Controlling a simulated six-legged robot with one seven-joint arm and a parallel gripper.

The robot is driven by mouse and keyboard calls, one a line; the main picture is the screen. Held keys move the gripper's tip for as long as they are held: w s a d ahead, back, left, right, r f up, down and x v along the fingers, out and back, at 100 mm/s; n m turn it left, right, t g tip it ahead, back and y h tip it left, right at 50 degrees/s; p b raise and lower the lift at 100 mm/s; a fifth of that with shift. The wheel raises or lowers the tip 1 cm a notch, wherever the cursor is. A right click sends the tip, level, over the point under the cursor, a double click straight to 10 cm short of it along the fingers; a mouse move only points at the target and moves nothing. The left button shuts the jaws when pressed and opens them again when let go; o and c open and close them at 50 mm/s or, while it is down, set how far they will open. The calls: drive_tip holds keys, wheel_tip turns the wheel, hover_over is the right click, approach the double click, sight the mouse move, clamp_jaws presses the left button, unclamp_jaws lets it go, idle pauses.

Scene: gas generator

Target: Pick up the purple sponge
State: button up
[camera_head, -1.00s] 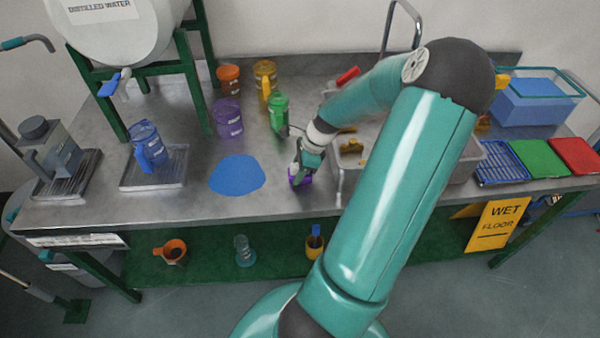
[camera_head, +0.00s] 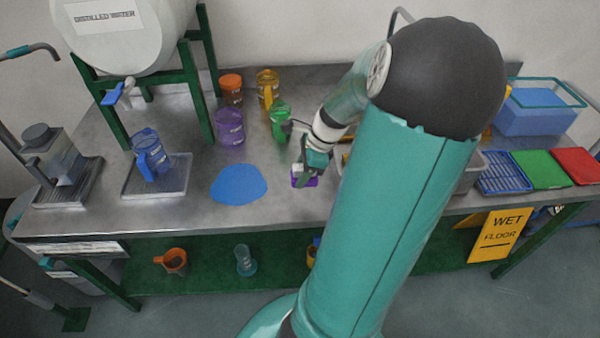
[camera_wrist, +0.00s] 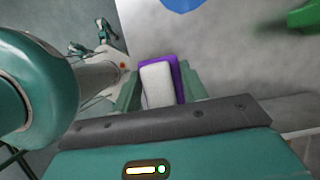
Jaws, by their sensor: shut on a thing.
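The purple sponge (camera_head: 304,181) has a white face and a purple rim. My gripper (camera_head: 307,172) is shut on it, over the steel table to the right of the blue patch. In the wrist view, the sponge (camera_wrist: 160,82) lies between the two fingers of my gripper (camera_wrist: 160,90), its white face toward the camera. I cannot tell exactly how far it is above the table.
A blue flat patch (camera_head: 238,184) lies left of my gripper. A green container (camera_head: 280,122), a purple jug (camera_head: 230,127), and orange (camera_head: 231,89) and yellow (camera_head: 268,86) ones stand behind. My arm hides much of the sink area. The table front (camera_head: 200,225) is clear.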

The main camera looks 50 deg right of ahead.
drive_tip(key=s+a+r, duration=0.4)
drive_tip(key=s+a, duration=0.2)
drive_tip(key=shift+s+a, duration=0.15)
drive_tip(key=shift+a, duration=0.15)
